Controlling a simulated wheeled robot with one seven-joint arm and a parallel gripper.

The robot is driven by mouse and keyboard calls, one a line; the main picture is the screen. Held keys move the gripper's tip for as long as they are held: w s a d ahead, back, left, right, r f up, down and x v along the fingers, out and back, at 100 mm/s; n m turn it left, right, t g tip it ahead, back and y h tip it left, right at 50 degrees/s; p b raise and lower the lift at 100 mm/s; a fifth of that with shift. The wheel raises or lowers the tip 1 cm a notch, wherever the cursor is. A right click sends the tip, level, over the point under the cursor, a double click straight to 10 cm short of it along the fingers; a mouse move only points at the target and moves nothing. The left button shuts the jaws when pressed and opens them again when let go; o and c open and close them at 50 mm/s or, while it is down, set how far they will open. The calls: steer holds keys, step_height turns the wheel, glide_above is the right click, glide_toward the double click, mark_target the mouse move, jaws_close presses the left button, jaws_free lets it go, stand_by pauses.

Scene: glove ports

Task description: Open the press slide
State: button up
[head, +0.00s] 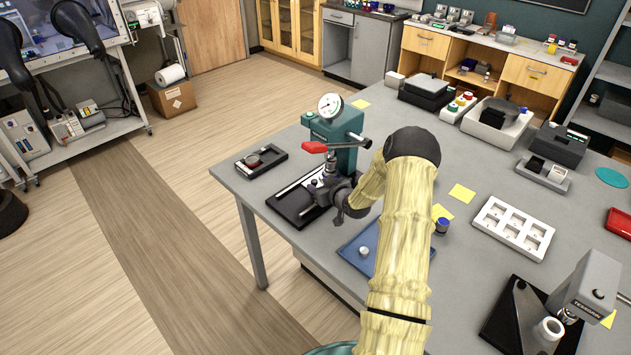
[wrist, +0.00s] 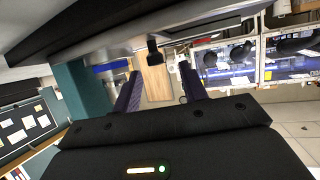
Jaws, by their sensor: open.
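The green press (head: 342,135) stands on the grey table, with a round dial gauge (head: 330,106) on top and a red lever (head: 314,147) at its left. Its black base (head: 292,205) carries a pale metal rail and small fittings. My gripper (wrist: 158,90) is open in the wrist view, with two dark purple fingers apart and nothing held between them. A small black knob (wrist: 154,46) hangs from a grey metal part (wrist: 190,38) above and ahead of the fingers. In the head view, my wrist and gripper are beside the press base and partly hide the slide area.
A small black tray (head: 250,163) lies left of the press. A blue mat (head: 352,252) with a small white item lies in front. A white compartment tray (head: 512,228) and a grey device (head: 590,285) stand to the right. Table space between is mostly clear.

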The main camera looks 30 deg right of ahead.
steer(key=shift+w+d+f, duration=0.2)
steer(key=shift+w+f, duration=0.1)
steer(key=shift+w, duration=0.25)
steer(key=shift+w+d+f, duration=0.15)
steer(key=shift+w+f, duration=0.1)
steer(key=shift+w, duration=0.3)
steer(key=shift+a, duration=0.15)
steer(key=shift+c, duration=0.4)
jaws_close()
